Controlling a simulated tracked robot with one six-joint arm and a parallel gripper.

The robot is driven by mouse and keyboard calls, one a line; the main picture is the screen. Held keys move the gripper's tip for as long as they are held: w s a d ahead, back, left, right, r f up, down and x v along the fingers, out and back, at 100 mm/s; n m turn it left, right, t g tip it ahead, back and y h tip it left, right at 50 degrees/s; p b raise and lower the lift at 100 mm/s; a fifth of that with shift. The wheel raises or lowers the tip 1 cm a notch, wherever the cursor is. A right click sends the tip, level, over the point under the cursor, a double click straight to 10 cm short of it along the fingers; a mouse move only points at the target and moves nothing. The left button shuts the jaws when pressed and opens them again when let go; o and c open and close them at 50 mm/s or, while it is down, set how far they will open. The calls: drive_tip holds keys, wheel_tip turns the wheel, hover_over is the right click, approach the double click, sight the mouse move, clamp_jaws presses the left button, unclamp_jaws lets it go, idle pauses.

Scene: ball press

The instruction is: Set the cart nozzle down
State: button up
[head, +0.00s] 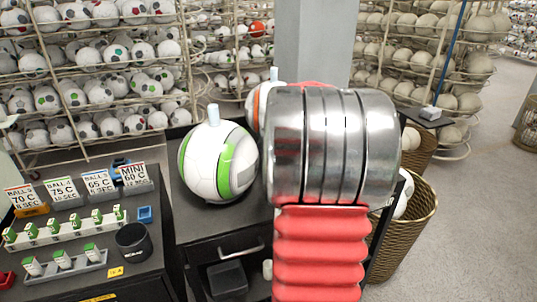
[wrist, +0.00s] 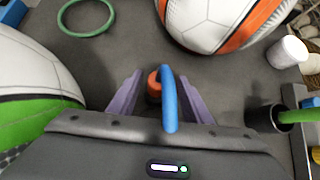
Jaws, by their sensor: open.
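My gripper (wrist: 158,80) is open in the wrist view, its two purple fingers spread. Between them is a small piece with an orange-red round part and a curved blue tube (wrist: 168,98), which looks like the cart nozzle. It appears to be at the dark cart top (wrist: 120,50), with gaps beside the fingers; I cannot tell whether it touches the surface. In the head view, my red and metal arm covers the gripper and nozzle. The cart (head: 185,225) shows to the left of my arm.
A white-green ball (head: 208,165) stands left; it also shows in the wrist view (wrist: 35,75). A white-orange ball (wrist: 215,20) is at the far side. A green ring (wrist: 86,17), white cylinder (wrist: 287,52) and black cup (wrist: 272,117) are nearby.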

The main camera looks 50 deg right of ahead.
drive_tip(key=shift+a+x, duration=0.15)
drive_tip(key=shift+x, duration=1.15)
drive_tip(key=shift+a+x, duration=0.1)
drive_tip(key=shift+x, duration=1.25)
drive_tip(key=shift+s+f, duration=0.1)
drive_tip(key=shift+c, duration=0.4)
clamp_jaws()
